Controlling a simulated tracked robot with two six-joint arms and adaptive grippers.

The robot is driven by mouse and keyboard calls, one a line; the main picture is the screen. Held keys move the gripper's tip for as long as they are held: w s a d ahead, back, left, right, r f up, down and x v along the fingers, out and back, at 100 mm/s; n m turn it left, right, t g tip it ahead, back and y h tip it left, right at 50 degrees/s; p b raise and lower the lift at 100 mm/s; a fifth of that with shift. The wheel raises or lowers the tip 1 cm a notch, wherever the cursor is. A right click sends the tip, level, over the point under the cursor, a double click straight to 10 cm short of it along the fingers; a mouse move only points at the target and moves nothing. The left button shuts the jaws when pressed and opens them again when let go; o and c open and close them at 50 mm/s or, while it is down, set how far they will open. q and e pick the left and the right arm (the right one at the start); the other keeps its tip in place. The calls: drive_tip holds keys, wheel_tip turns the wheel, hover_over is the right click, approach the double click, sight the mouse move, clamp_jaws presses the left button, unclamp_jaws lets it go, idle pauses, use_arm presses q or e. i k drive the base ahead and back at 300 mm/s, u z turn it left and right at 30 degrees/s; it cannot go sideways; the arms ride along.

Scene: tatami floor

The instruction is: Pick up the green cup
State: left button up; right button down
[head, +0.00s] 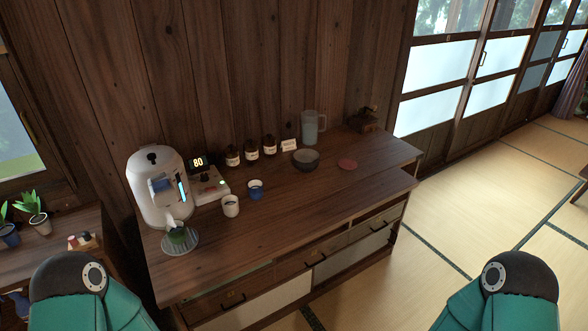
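A small green cup (177,235) stands on a round grey mat (187,246) at the left front of the wooden cabinet top. The cup is just in front of a white rounded machine (153,178), and a pale part of the machine overlaps its upper edge. Whether anything is inside the cup is too small to tell. Only teal and black parts of my two arms show at the bottom left and bottom right; neither gripper is in view.
A white cup (231,207) and a blue cup (255,191) stand right of the green cup. Behind are a scale with a lit display (211,185), dark jars (251,150), a dark bowl (305,160) and a pitcher (310,128). The cabinet's front right top (330,205) is clear.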

sight(175, 229)
drive_tip(key=z, duration=0.35)
drive_tip(key=i, duration=1)
drive_tip(key=u, duration=2.8)
drive_tip(key=i, duration=0.2)
drive_tip(key=z, duration=3.5)
